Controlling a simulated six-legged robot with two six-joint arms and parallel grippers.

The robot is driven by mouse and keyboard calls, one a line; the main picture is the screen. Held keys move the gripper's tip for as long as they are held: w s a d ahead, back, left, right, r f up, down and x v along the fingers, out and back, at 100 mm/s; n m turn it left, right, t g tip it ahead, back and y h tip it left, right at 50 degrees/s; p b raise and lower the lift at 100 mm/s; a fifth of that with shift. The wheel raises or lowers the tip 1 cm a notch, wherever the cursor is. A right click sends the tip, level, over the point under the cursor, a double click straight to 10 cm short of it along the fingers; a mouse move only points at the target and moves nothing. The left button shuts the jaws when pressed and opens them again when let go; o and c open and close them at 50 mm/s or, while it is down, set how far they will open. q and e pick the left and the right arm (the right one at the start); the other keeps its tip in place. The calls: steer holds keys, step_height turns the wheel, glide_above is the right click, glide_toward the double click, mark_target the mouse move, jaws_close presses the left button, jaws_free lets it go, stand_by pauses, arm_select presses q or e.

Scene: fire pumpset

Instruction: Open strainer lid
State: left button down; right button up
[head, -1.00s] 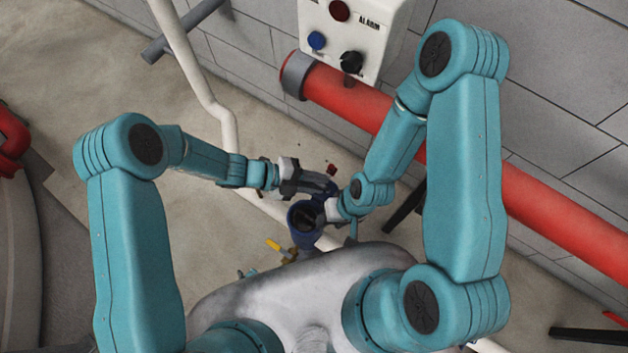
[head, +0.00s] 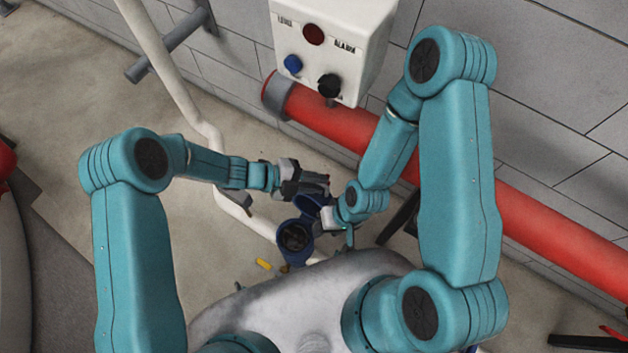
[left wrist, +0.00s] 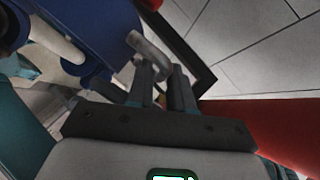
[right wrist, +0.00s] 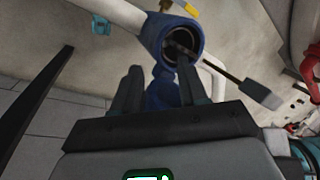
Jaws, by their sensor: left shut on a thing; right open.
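The blue strainer (head: 295,236) stands below my grippers, its round dark mouth showing. The right wrist view shows the mouth (right wrist: 184,42) uncovered. A blue part that looks like the lid (head: 309,204) is tilted up beside the mouth, between my grippers. My left gripper (head: 327,185) is above it; in the left wrist view its fingers (left wrist: 160,82) are shut on a grey bent handle (left wrist: 149,52) beside a large blue surface. My right gripper (head: 326,216) is open right of the mouth; a blue part (right wrist: 162,90) shows between its fingers. The exact lid hinge is hidden.
A thick red pipe (head: 345,120) runs along the tiled wall. A white control box (head: 340,45) hangs above it. A white pipe (head: 175,85) passes at left. A yellow handle (head: 263,264) is beside the strainer. A dark flat-ended bar (right wrist: 255,92) crosses near the mouth.

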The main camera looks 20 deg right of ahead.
arm_select(q)
steer(key=shift+s+f, duration=0.25)
steer(key=shift+s, duration=0.25)
steer(key=c, duration=1.2)
jaws_free()
steer(key=shift+w+d, duration=0.1)
steer(key=shift+w+r, duration=0.15)
steer(key=shift+w, duration=0.05)
steer(key=v, duration=1.6)
steer(key=shift+w+r, duration=0.1)
steer(key=shift+w, duration=0.05)
